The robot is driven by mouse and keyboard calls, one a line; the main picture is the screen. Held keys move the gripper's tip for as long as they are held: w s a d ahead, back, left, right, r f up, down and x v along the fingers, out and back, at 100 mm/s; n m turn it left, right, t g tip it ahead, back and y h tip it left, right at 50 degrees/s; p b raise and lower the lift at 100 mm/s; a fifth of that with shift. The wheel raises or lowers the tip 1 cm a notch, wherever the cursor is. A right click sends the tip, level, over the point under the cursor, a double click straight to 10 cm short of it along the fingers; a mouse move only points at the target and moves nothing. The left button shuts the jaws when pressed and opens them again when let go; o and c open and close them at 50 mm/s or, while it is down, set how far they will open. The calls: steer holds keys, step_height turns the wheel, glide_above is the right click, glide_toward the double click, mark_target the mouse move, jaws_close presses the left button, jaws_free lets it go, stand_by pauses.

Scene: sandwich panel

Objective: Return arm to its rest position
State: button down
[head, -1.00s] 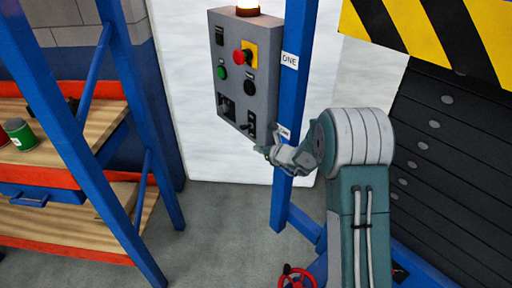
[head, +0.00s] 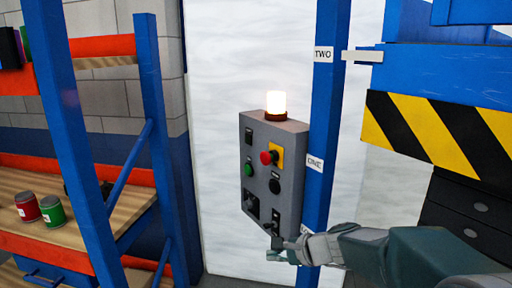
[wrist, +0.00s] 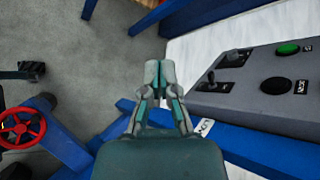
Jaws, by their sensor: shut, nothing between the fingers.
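My gripper (wrist: 160,77) is shut and empty in the wrist view, its fingertips together above the floor and beside the grey control panel (wrist: 262,80). In the head view my gripper (head: 278,250) is at the lower right of the control panel (head: 270,196), near its lower edge. I cannot tell there whether it touches the panel. The panel carries a red button (head: 267,157) on a yellow plate, a green button (head: 249,169), a black button and switches. A lit lamp (head: 277,104) stands on top. My arm reaches in from the lower right.
The panel is on a blue post (head: 324,130) with labels. Shelves with a red can (head: 27,208) and a green can (head: 54,211) are at left. A yellow-black striped barrier (head: 440,130) is at right. A red handwheel (wrist: 22,128) is at left in the wrist view.

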steer(key=s+d+r+n+h, duration=0.1)
steer(key=s+d+n+h, duration=0.2)
steer(key=s+n, duration=0.2)
steer(key=s+d+r+n+h, duration=0.1)
steer(key=s+d+n+h, duration=0.2)
steer(key=s, duration=0.8)
steer(key=s+d+r+n+h, duration=0.1)
steer(key=s+d+n+h, duration=0.2)
steer(key=s+n, duration=0.3)
steer(key=shift+s+d+r+n, duration=0.15)
steer(key=shift+s+d+n, duration=0.25)
steer(key=shift+s+d, duration=0.65)
steer(key=shift+s+a, duration=0.15)
steer(key=shift+a, duration=0.05)
